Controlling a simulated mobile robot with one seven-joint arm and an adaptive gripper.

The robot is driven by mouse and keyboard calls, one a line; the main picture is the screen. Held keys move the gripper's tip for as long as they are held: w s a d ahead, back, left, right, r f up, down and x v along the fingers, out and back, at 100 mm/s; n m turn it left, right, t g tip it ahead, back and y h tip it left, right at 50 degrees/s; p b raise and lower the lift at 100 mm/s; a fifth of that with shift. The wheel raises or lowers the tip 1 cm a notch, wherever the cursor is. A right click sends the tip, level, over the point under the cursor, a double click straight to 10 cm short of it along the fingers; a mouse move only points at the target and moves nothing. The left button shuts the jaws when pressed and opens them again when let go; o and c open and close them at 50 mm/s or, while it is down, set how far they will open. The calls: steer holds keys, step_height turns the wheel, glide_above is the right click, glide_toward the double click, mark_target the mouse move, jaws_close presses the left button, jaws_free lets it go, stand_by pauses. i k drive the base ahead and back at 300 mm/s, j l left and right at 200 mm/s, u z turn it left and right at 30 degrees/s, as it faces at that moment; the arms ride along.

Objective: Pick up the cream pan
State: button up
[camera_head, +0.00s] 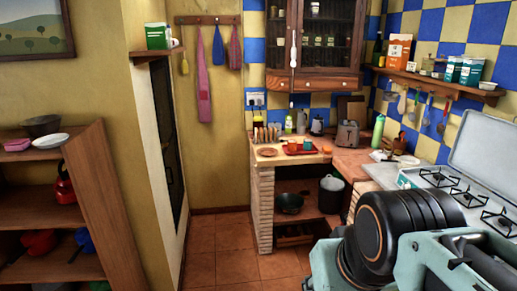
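I cannot make out a clearly cream pan in this view. A shallow off-white dish (50,141) lies on top of the wooden shelf at the left; I cannot tell whether it is a pan. A dark pan (290,203) and a dark pot with a pale top (331,192) stand on the wooden shelf under the corner counter. My arm fills the lower right with black and teal links in front of the stove. My gripper's fingers cannot be made out.
The left shelf (95,165) also holds a grey bowl (43,125), a red kettle (63,187) and red and blue pots. The corner counter carries a red tray (300,149), a toaster (347,135) and bottles. A stove (440,182) stands right. Tiled floor (220,245) is clear mid-view.

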mark_target(399, 164)
steer(key=i, duration=1.2)
steer(key=i+z, duration=0.4)
steer(key=i+j+z, duration=0.35)
steer(key=i, duration=0.2)
steer(key=i+z, duration=0.2)
steer(key=z, duration=0.15)
steer(key=i+z, duration=0.25)
steer(key=z, duration=0.15)
steer(key=i+j+z, duration=0.1)
steer(key=z, duration=0.25)
steer(key=i+j+z, duration=0.15)
steer(key=i+z, duration=0.25)
steer(key=i+j+z, duration=0.15)
steer(key=z, duration=0.25)
steer(key=i+l, duration=0.1)
steer(key=j+z, duration=0.3)
steer(key=j, duration=0.2)
steer(key=i, duration=0.05)
